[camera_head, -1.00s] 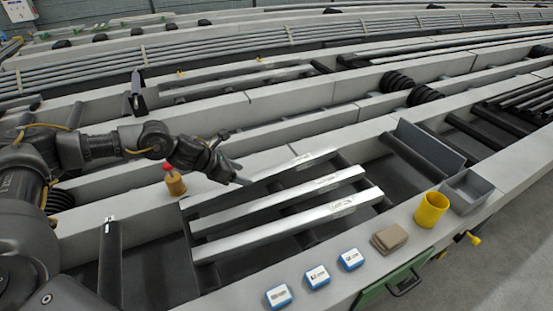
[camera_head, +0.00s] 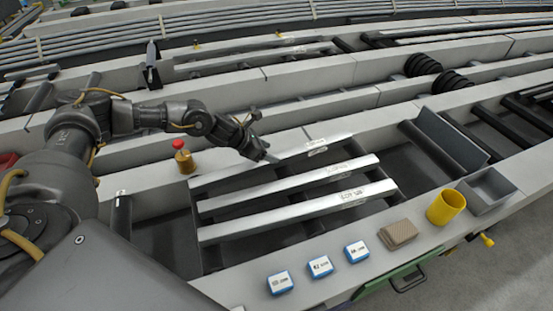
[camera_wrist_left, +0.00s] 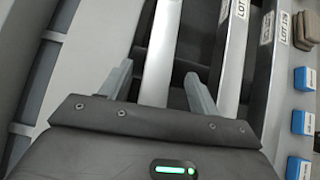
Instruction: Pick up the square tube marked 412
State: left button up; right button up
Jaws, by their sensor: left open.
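Three pale square tubes lie side by side across the dark gap of the table: a far one (camera_head: 298,152), a middle one (camera_head: 285,186) and a near one (camera_head: 295,214). Each has a printed label near its right end; I cannot read surely which is marked 412. My left gripper (camera_head: 268,157) is open and empty above the far tube. In the left wrist view its fingers (camera_wrist_left: 160,86) straddle a tube (camera_wrist_left: 160,45), seen from above, with another tube (camera_wrist_left: 236,45) right of the right finger. My right gripper is not in view.
Several blue-sided labelled blocks (camera_head: 320,266), a brown block (camera_head: 398,233), a yellow cup (camera_head: 445,207) and a grey bin (camera_head: 487,190) stand along the near ledge. A red-topped brass piece (camera_head: 184,157) stands left of the tubes. Dark rollers (camera_head: 122,215) lie in the bed.

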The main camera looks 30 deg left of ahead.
aim_at(277, 155)
pick_arm(q)
jog(key=shift+w+d+f+p, duration=0.15)
jog(key=shift+d+f+p, duration=0.05)
jog(key=shift+f+p, duration=0.1)
jog(key=p+x, duration=0.1)
jog(key=x, duration=0.3)
jog(key=shift+w+a+f, duration=0.1)
jog(key=shift+a+f, duration=0.05)
jog(key=shift+f, duration=0.2)
grip_shut()
jog(key=shift+w+r, duration=0.1)
